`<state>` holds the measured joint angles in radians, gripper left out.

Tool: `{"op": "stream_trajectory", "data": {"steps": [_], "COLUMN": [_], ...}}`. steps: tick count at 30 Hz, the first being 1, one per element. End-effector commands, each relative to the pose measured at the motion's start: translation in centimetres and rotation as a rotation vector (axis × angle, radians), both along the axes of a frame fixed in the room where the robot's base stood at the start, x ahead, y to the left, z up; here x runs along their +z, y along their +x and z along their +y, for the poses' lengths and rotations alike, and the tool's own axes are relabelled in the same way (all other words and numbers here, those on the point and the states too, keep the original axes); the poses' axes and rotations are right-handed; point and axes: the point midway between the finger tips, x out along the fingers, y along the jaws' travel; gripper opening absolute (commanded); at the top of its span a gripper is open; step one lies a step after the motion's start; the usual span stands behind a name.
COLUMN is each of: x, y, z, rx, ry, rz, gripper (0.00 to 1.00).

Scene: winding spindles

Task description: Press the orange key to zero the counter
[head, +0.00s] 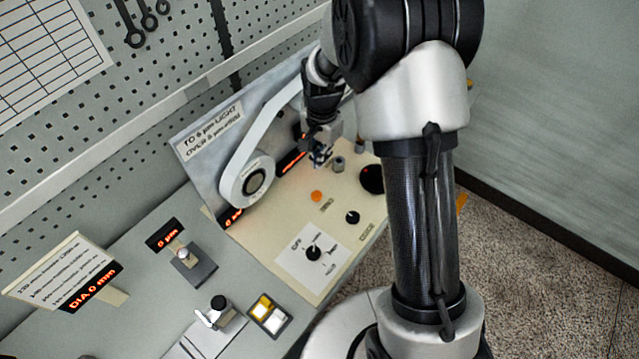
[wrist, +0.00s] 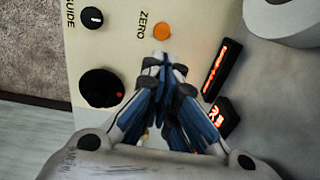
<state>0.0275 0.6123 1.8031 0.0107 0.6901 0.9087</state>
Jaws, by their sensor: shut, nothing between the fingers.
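The orange key (head: 316,196) is a small round button on the cream control panel (head: 285,216). In the wrist view the orange key (wrist: 162,31) sits beside the word ZERO, just beyond my fingertips. My gripper (wrist: 162,62) is shut and empty, its fingertips together and pointing toward the key. In the head view my gripper (head: 320,160) hangs over the back part of the panel, behind the key and apart from it. A lit red-orange display (wrist: 222,70) lies right of the fingers in the wrist view; it also shows in the head view (head: 291,161), partly hidden.
A big black knob (head: 372,179) and a small black knob (head: 352,217) stand on the panel near the key. A white reel with a strip (head: 238,185) rises left of my gripper. A rotary selector (head: 313,253) is at the panel's front. A gauge (head: 190,262) stands left.

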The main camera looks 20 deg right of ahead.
Motion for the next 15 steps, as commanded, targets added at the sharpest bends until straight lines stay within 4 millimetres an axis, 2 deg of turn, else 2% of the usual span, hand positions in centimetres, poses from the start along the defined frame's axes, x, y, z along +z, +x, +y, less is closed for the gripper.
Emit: {"op": "stream_trajectory", "data": {"steps": [4, 7, 15], "x": [-0.7, -2.1, -7.9], "y": [0.0, -0.1, 0.1], "z": [0.0, 0.0, 0.1], "rx": [0.001, 0.001, 0.002], "ry": [0.000, 0.000, 0.000], "rz": [0.002, 0.005, 0.005], "gripper": [0.00, 0.00, 0.00]}}
